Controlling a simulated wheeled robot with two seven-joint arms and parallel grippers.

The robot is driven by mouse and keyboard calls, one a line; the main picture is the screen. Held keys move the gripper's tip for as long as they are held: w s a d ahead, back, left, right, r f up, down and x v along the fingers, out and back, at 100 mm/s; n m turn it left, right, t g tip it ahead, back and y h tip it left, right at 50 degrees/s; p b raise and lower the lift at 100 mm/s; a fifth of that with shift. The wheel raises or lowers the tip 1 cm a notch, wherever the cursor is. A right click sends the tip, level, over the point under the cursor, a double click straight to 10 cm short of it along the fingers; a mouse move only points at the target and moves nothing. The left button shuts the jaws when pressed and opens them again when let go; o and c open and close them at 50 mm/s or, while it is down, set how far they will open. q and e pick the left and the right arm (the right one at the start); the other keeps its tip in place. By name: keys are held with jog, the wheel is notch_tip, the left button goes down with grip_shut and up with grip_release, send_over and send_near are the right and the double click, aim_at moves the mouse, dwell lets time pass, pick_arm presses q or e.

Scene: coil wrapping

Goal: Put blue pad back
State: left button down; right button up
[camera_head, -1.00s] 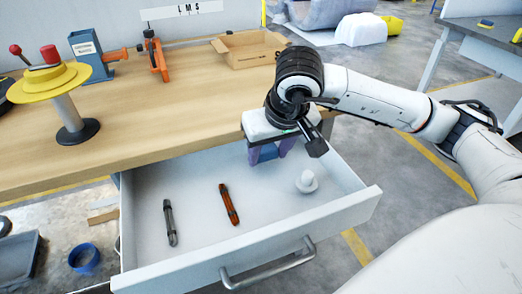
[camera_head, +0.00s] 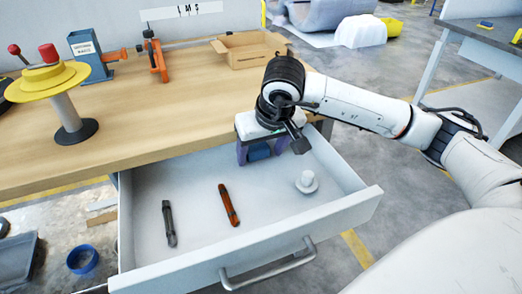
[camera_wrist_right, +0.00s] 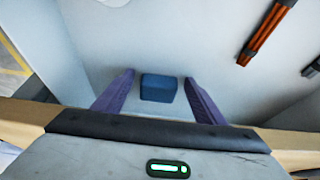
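The blue pad (camera_head: 259,151) is a small dark blue block at the back of the open drawer (camera_head: 200,262). It appears to lie on the drawer floor; the head view partly hides its contact there. My right gripper (camera_head: 261,157) points down into the drawer, with its purple fingers on either side of the pad. In the right wrist view the pad (camera_wrist_right: 158,88) sits between the open fingers (camera_wrist_right: 159,78), with a gap on both sides. My left gripper is not in view.
The drawer also holds a grey tool (camera_head: 168,224), an orange-brown tool (camera_head: 229,205) and a white knobbed piece (camera_head: 306,182). The wooden tabletop (camera_head: 150,130) overhangs behind the gripper. An open cardboard box (camera_head: 250,50) stands on it.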

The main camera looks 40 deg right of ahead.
jog(key=shift+s+r, duration=0.1)
jog(key=shift+r, duration=0.45)
jog(key=p+v, duration=0.2)
jog(key=v, duration=0.9)
jog(key=shift+s, duration=0.2)
